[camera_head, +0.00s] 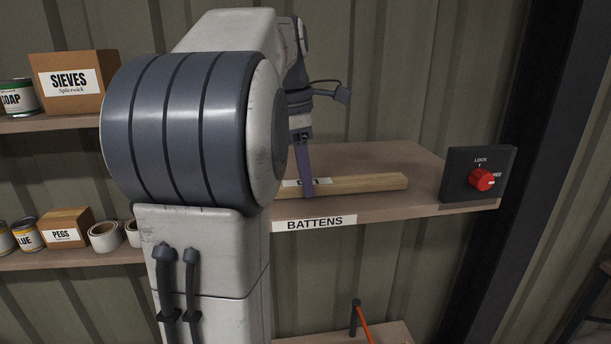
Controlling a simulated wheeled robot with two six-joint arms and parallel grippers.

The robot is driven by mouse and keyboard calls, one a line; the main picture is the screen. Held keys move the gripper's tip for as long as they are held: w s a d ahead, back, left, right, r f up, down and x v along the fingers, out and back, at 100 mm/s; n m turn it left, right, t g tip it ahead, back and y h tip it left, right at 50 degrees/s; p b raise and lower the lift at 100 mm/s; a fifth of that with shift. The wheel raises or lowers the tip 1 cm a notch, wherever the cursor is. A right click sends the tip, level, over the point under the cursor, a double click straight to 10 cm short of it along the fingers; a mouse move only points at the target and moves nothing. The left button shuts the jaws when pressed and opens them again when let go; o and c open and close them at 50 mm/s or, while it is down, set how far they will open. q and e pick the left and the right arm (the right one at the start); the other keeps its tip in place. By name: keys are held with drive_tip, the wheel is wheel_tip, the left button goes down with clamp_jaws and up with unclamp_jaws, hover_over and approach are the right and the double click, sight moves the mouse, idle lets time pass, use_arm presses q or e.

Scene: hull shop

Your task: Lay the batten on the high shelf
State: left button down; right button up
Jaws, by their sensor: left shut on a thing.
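The batten (365,184) is a pale wooden bar with a white label partly showing. It lies level along the front of the high shelf (417,201), which carries a "BATTENS" sign (314,223) on its front edge. My left gripper (308,190) reaches down to the batten and is shut on it. The batten appears to be at the shelf's surface; I cannot tell if its whole length touches. Its left end is hidden behind my large left arm. My right gripper is not in view.
A black panel with a red knob (481,180), marked LOCK and FREE, stands at the shelf's right end. At left, shelves hold a SIEVES box (73,82), a PEGS box (64,229), tins and rolls. A lower shelf (385,334) has an orange-handled tool (363,322). The high shelf's back is clear.

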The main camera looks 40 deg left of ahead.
sight(300, 183)
use_arm(q)
drive_tip(key=shift+c, duration=2.2)
unclamp_jaws()
drive_tip(key=shift+f, duration=0.1)
drive_tip(key=shift+r, duration=0.35)
drive_tip(key=shift+s+a+r, duration=0.1)
drive_tip(key=shift+s+r, duration=0.05)
drive_tip(key=shift+r, duration=1)
drive_tip(key=shift+s+a+r, duration=0.15)
drive_tip(key=shift+r, duration=1.05)
drive_tip(key=shift+s+a+r, duration=0.1)
drive_tip(key=shift+s+r, duration=0.05)
drive_tip(key=shift+r, duration=1)
